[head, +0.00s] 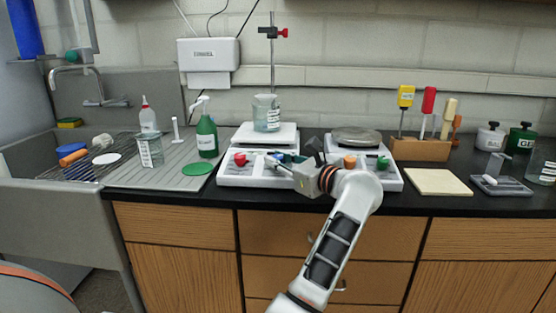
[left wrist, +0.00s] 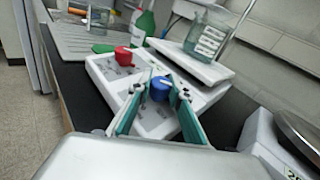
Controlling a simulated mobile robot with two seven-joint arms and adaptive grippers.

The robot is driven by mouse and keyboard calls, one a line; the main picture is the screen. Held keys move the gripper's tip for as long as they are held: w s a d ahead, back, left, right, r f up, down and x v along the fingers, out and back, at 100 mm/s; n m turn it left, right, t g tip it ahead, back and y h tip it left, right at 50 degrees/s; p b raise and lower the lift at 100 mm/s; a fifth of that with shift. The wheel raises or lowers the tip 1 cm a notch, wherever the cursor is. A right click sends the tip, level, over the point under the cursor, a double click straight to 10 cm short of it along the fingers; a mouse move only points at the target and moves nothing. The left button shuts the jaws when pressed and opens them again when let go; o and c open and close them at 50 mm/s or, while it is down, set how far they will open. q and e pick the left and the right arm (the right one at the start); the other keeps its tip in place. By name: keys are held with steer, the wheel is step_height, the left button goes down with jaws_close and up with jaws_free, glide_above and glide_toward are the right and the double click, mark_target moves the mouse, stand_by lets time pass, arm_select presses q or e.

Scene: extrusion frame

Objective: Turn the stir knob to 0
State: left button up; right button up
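The left stirrer hotplate (head: 232,172) has a red knob (head: 240,159) and a blue knob (left wrist: 160,88) on its sloped front. Which is the stir knob I cannot read. My left gripper (head: 276,162) reaches the front of this unit from the right in the head view. In the left wrist view its teal fingers (left wrist: 161,92) are apart, with the blue knob between or just beyond their tips; contact cannot be told. The red knob (left wrist: 123,56) is clear of the fingers. In the head view the gripper mostly hides the blue knob. My right gripper is not in view.
A beaker (head: 266,113) stands on the left unit's plate. A second hotplate with an orange knob (head: 350,161) and a green knob (head: 383,163) is close on the right. A green bottle (head: 207,137) stands left. A tan pad (head: 437,182) lies right.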

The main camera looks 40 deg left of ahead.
mark_target(278, 155)
arm_select(q)
steer(key=o, duration=0.4)
step_height(278, 155, up, 10)
steer(key=shift+f, duration=0.1)
stand_by(0.4)
stand_by(0.5)
